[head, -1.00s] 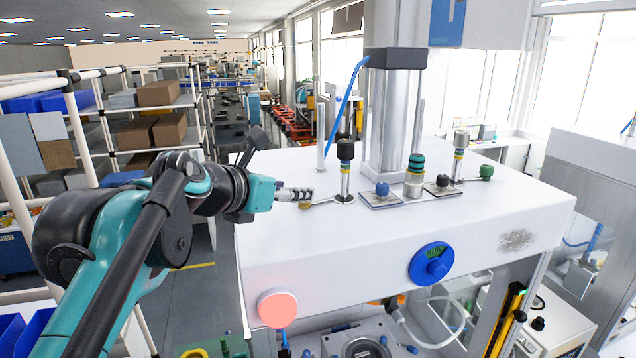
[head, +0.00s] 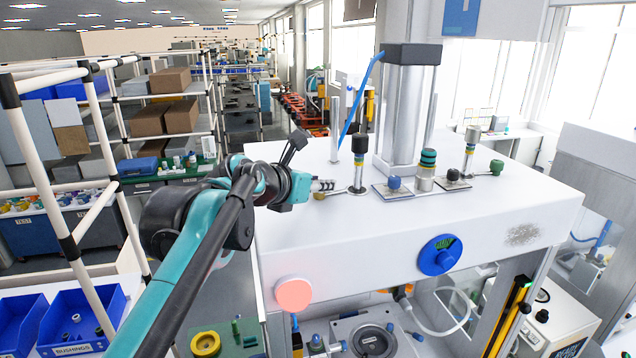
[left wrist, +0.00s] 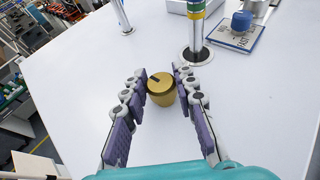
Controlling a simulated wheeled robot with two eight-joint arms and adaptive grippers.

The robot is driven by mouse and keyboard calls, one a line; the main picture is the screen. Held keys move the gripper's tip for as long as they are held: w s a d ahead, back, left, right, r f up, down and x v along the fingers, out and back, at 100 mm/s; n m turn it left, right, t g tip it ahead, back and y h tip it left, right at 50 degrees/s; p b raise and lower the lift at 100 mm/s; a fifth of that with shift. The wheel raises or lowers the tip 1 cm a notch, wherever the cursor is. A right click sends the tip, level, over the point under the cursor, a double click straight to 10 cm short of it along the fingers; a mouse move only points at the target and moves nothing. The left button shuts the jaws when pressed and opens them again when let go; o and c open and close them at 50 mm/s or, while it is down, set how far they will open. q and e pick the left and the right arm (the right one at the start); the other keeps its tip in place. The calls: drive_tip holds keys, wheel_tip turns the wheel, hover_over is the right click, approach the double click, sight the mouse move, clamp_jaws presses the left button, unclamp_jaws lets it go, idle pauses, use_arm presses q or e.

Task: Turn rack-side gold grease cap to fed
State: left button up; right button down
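The gold grease cap (left wrist: 161,92) stands on the white press top, with a short dark mark on its upper face. In the head view only a little of the gold cap (head: 319,196) shows, just under my left fingertips. My left gripper (left wrist: 160,88) has one purple-padded finger on each side of the cap. The fingers are apart, with what looks like a narrow gap on each side; contact cannot be made out for sure. In the head view my left gripper (head: 324,186) reaches in from the left. My right gripper is not in view.
A dark-topped post (head: 359,165) stands close right of the cap. Beyond it are a blue knob on a plate (head: 394,183), a banded teal-topped fitting (head: 427,170) and a green knob (head: 496,167). A white pipe rack (head: 105,150) stands left. The front press top is clear.

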use_arm(q)
clamp_jaws()
drive_tip(key=shift+w+a+m+g+h, duration=0.1)
drive_tip(key=shift+m+g+h, duration=0.7)
drive_tip(key=shift+m+h, duration=0.3)
drive_tip(key=m+g+h, duration=0.1)
drive_tip(key=m+g, duration=0.1)
drive_tip(key=m+g+h, duration=0.2)
drive_tip(key=m+g, duration=0.1)
drive_tip(key=shift+w+h, duration=0.1)
drive_tip(key=shift+h, duration=0.2)
drive_tip(key=m+g+h, duration=0.1)
drive_tip(key=m+g, duration=0.3)
drive_tip(key=shift+f, duration=0.15)
drive_tip(key=shift+m+g, duration=1.1)
drive_tip(key=shift+g, duration=0.3)
drive_tip(key=shift+m+g, duration=0.3)
drive_tip(key=shift+g, duration=0.2)
